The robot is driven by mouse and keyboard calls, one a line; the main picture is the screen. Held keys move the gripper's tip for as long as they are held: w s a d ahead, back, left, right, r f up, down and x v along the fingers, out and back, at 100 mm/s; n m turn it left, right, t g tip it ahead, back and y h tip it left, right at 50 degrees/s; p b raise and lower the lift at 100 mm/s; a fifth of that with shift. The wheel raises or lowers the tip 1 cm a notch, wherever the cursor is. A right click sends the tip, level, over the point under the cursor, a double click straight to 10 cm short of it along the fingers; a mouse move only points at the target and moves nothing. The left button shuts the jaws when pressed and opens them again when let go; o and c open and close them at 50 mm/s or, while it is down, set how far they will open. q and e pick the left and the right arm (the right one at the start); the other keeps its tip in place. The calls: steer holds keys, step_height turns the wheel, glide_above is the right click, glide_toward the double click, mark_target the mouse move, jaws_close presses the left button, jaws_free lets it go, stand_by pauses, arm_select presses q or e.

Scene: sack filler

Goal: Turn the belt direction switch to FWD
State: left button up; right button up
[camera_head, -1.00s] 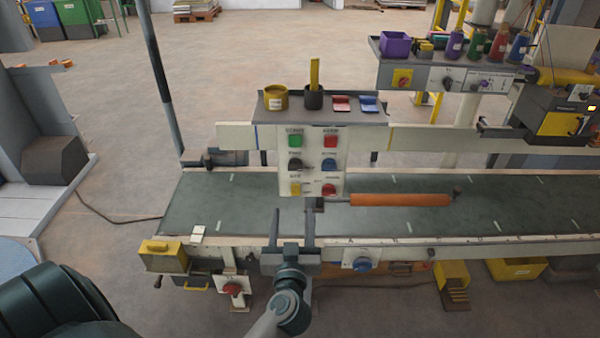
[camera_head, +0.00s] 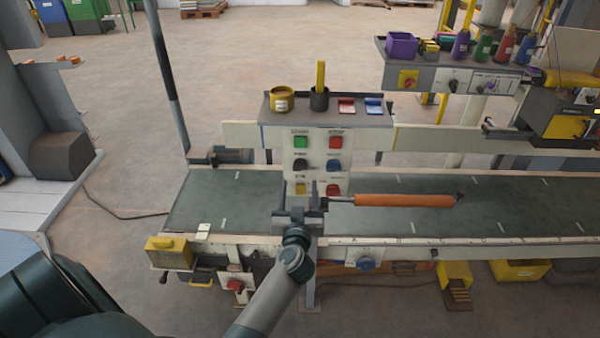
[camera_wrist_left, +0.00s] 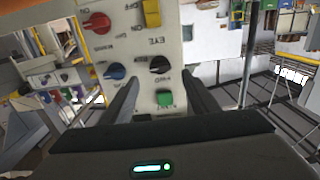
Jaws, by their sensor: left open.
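A pale control panel (camera_head: 318,150) stands upright behind the belt. It carries a green button (camera_head: 300,142), a red button (camera_head: 335,142), a black knob (camera_head: 301,165), a blue knob (camera_head: 333,167), a yellow square and a red knob. The small labels are too blurred to tell surely which control is the belt direction switch. My left gripper (camera_head: 299,193) is open and empty in front of the panel's lower left part. In the left wrist view the panel is upside down, and the black knob (camera_wrist_left: 160,64) appears just beyond the gap between the open fingertips (camera_wrist_left: 161,80).
The green belt (camera_head: 410,205) runs below the panel, with an orange roller (camera_head: 405,200) to the right of my gripper. A shelf (camera_head: 325,112) with a yellow cup, a dark cup and red and blue items tops the panel. A blue knob (camera_head: 366,264) sits on the front rail.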

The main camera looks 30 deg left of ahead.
mark_target(300, 170)
arm_select(q)
steer(key=x, duration=0.6)
steer(key=shift+w+a, duration=0.2)
steer(key=shift+w, duration=0.05)
steer(key=c, duration=1.1)
